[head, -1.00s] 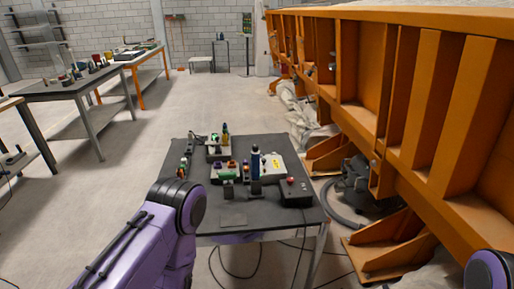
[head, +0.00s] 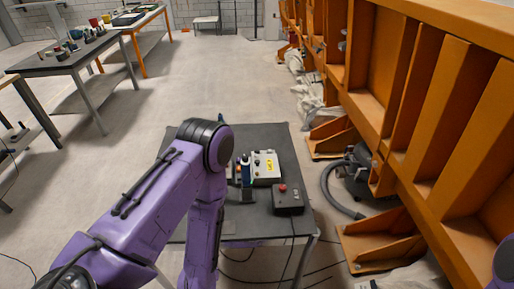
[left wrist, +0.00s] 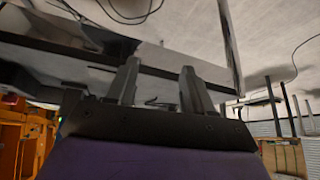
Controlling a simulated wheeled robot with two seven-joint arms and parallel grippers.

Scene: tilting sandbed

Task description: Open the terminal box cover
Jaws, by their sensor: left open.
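A pale box with a yellow label (head: 266,167) stands on the dark table (head: 262,225) in the head view; it looks like the terminal box, and its cover looks shut. My left arm hides the left part of the table. My left gripper (left wrist: 160,88) shows in the left wrist view, its two fingers apart with nothing between them. A table edge and underside (left wrist: 70,45) appear beyond the fingers. In the head view the left gripper is hidden or out of frame. My right gripper is not in view.
A black box with a red button (head: 288,199) sits at the table's front right, its cable hanging down. A large orange steel frame (head: 430,110) rises at right. Open floor lies at left.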

